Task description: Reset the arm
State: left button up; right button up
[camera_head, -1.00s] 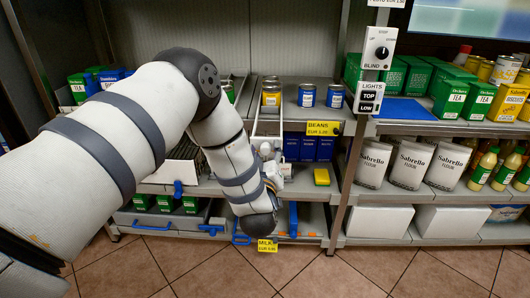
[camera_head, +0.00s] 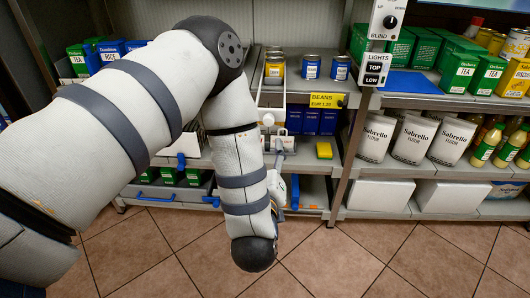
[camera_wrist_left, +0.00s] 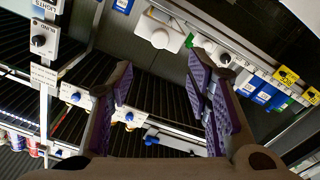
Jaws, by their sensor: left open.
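My left arm (camera_head: 110,110) comes in from the left, bends at a dark elbow joint and hangs down in front of the shelves. A dark rounded wrist joint (camera_head: 254,253) is its lowest visible part. The left gripper is mostly hidden behind the forearm in the head view. In the left wrist view the left gripper (camera_wrist_left: 162,78) is open, with purple pads on its fingers and nothing between them. Beyond it are tilted shelf rails with knobs and blue labels. My right gripper is not in view.
Shelves with cans (camera_head: 311,66), green tea boxes (camera_head: 466,71) and flour bags (camera_head: 413,138) stand ahead. A post with a blind knob (camera_head: 389,21) and light switches (camera_head: 376,67) stands right of the arm. The tiled floor (camera_head: 360,262) in front is clear.

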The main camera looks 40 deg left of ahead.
pick_arm(q)
jog(key=s+d+f+m+g+h+p, duration=0.2)
jog(key=s+d+f+m+g+h, duration=0.15)
jog(key=s+f, duration=0.4)
jog(key=s+d+f+m+g+h+p, duration=0.1)
jog(key=s+d+f+m+g+h, duration=0.2)
jog(key=s+f, duration=0.4)
jog(key=s+f+m+g+h+p, duration=0.1)
jog(key=s+g, duration=0.4)
jog(key=s, duration=0.8)
jog(key=s+f+m+g+h+p, duration=0.1)
jog(key=s+g, duration=0.5)
jog(key=s, duration=0.7)
notch_tip(320, 180, down, 2)
jog(key=m+h, duration=0.1)
jog(key=m, duration=0.2)
jog(key=shift+s+d, duration=0.15)
jog(key=shift+s, duration=0.25)
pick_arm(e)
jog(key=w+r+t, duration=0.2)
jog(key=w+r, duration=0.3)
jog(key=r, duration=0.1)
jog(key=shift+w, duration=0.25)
pick_arm(q)
jog(key=shift+w, duration=0.1)
